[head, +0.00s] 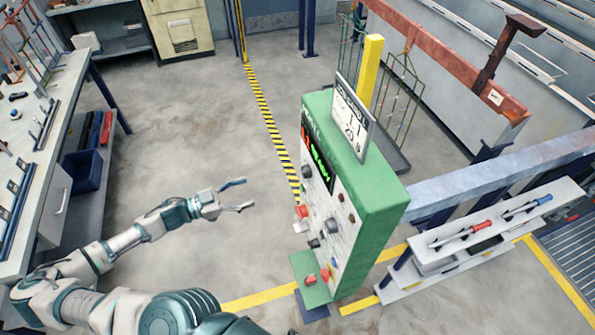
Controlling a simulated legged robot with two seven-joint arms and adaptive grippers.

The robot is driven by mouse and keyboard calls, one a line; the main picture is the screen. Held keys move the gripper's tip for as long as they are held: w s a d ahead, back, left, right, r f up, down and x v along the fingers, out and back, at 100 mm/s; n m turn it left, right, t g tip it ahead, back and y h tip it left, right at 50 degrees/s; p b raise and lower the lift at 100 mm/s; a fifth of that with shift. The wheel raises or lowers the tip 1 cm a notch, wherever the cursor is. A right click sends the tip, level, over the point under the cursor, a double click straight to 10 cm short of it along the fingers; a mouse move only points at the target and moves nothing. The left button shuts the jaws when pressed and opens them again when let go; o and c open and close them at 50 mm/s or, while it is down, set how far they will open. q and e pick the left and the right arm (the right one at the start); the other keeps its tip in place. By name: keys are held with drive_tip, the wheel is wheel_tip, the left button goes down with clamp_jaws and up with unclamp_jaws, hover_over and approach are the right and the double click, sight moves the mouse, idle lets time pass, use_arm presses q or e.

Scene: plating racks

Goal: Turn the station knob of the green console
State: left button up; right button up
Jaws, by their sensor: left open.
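The green console (377,205) stands right of centre in the head view, its pale control face turned toward the left. The face carries a lit display (318,158), a large black knob (331,225), smaller dark knobs and red controls. I cannot read which knob is the station knob. A red control (302,211) sticks out at the face's left edge. My left gripper (240,195) is open and empty, left of the console, its fingers pointing toward the face with a clear gap. My right gripper is not in view.
A white sign (354,115) stands on top of the console. A workbench (60,135) with tools and a blue bin (82,171) runs along the left. A tool shelf (480,240) and blue rail stand at right. The floor between bench and console is free.

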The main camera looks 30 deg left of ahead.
use_arm(q)
drive_tip(key=b, duration=0.3)
approach(302, 172)
drive_tip(key=b+x, duration=0.3)
drive_tip(key=x, duration=0.3)
drive_tip(key=shift+s+d+b, duration=0.15)
drive_tip(key=shift+d+b, duration=0.05)
drive_tip(key=shift+b, duration=0.1)
drive_tip(key=shift+b+x, duration=0.4)
drive_tip(key=shift+x, duration=0.85)
drive_tip(key=c, duration=1.1)
drive_tip(key=shift+r+m+p, duration=0.25)
drive_tip(key=shift+m+p, duration=0.15)
drive_tip(key=shift+p, duration=0.4)
drive_tip(key=shift+c, duration=0.2)
drive_tip(key=shift+f+m+p, duration=0.1)
drive_tip(key=shift+m+p, duration=0.3)
drive_tip(key=shift+p, duration=0.1)
drive_tip(key=shift+f, duration=0.1)
